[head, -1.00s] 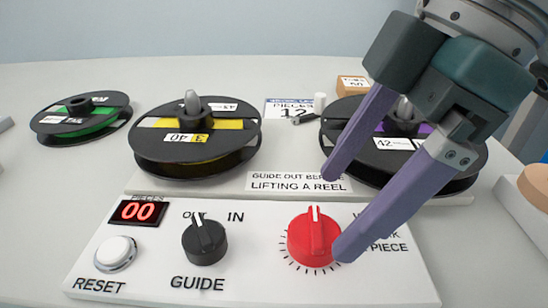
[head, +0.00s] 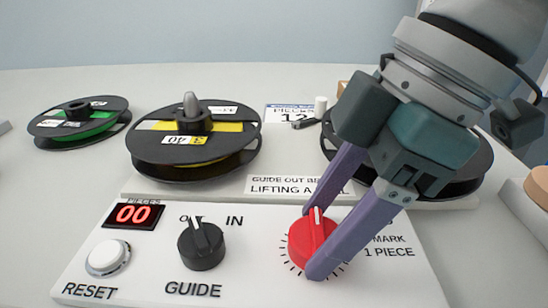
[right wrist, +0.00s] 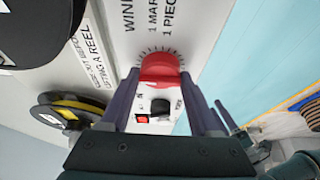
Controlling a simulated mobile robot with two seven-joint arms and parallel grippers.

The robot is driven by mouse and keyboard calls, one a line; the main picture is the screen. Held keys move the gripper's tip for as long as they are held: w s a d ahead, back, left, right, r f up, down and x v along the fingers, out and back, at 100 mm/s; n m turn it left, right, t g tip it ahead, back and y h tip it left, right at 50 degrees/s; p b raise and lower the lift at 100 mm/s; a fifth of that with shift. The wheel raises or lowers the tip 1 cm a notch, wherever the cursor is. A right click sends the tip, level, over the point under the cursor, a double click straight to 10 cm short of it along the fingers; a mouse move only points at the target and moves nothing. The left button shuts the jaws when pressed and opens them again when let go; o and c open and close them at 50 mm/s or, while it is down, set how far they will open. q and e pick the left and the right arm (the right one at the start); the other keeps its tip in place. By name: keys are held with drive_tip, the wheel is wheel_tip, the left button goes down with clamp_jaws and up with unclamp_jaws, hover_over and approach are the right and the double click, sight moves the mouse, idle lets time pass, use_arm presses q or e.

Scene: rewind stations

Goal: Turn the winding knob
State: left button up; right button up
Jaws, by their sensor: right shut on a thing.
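The red winding knob (head: 308,240) sits at the right of the white control panel (head: 250,275), its white pointer line facing up. My right gripper (head: 312,243) is shut on it, one purple finger on the far side and one on the near right side. In the right wrist view the red knob (right wrist: 160,70) lies between the two finger ends. The black guide knob (head: 202,245) stands left of it, its pointer tilted up and left toward OUT. The counter (head: 134,215) reads 00.
A white reset button (head: 107,257) is at the panel's left. A yellow reel (head: 190,150) sits on a spindle behind; another reel (head: 470,165) is partly hidden by my right arm. A green reel (head: 80,125) lies at far left. A card (head: 290,114) stands behind.

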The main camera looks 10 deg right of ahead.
drive_tip(key=c, duration=0.6)
drive_tip(key=shift+r+n+p, duration=0.15)
drive_tip(key=shift+n+p, duration=0.15)
drive_tip(key=shift+p, duration=0.25)
drive_tip(key=n+g+p, duration=0.1)
drive_tip(key=n+p, duration=0.1)
drive_tip(key=p, duration=0.1)
drive_tip(key=shift+r+n, duration=0.1)
drive_tip(key=shift+n, duration=0.2)
drive_tip(key=shift+w+n+g+p, duration=0.15)
drive_tip(key=shift+n+g+p, duration=0.6)
drive_tip(key=shift+n, duration=0.45)
drive_tip(key=shift+w+f+n+g, duration=0.15)
drive_tip(key=shift+n+g, duration=0.3)
drive_tip(key=shift+n, duration=1.05)
drive_tip(key=o, duration=1.3)
drive_tip(key=shift+f, duration=0.1)
